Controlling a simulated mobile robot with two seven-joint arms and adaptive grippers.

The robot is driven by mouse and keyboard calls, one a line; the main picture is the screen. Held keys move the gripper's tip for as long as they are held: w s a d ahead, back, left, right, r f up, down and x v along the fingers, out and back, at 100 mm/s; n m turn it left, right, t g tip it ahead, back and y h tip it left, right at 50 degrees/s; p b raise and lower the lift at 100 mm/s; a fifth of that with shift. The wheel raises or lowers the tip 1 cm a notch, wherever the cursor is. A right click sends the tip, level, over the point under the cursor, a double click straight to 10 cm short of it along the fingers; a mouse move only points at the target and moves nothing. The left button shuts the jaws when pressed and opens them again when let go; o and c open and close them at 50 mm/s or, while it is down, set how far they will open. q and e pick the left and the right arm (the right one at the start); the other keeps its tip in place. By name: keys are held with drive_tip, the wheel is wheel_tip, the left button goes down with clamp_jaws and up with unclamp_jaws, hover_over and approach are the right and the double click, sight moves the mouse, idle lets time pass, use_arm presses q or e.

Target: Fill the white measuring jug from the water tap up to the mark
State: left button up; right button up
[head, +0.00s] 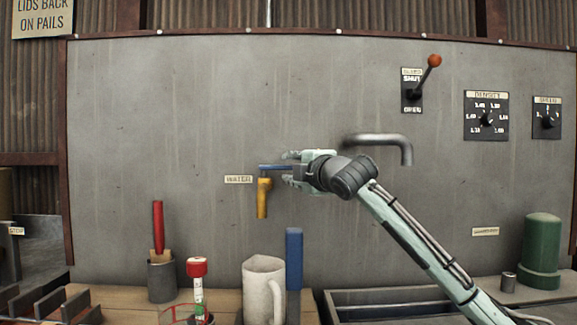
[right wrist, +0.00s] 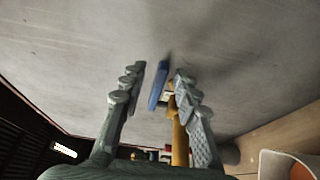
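The water tap has a yellow spout (head: 263,198) pointing down the wall panel and a blue lever (head: 275,167) lying level toward the right. The white measuring jug (head: 263,285) stands upright on the bench below the tap; its inside and its mark cannot be made out. My right gripper (head: 289,168) is open at the lever. In the right wrist view the blue lever (right wrist: 158,86) lies between the spread fingers of the gripper (right wrist: 157,88), with gaps on both sides. The yellow spout (right wrist: 180,140) shows beside the right finger. My left gripper is not in view.
A blue upright block (head: 294,258) stands right of the jug. A red-capped tube (head: 197,275) and a grey pot (head: 161,281) with a red handle stand left. A grey bent pipe (head: 380,138) sticks out behind my arm, above a sink trough (head: 390,296).

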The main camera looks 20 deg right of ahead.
drive_tip(key=shift+w+a, duration=0.1)
drive_tip(key=shift+w, duration=0.65)
clamp_jaws()
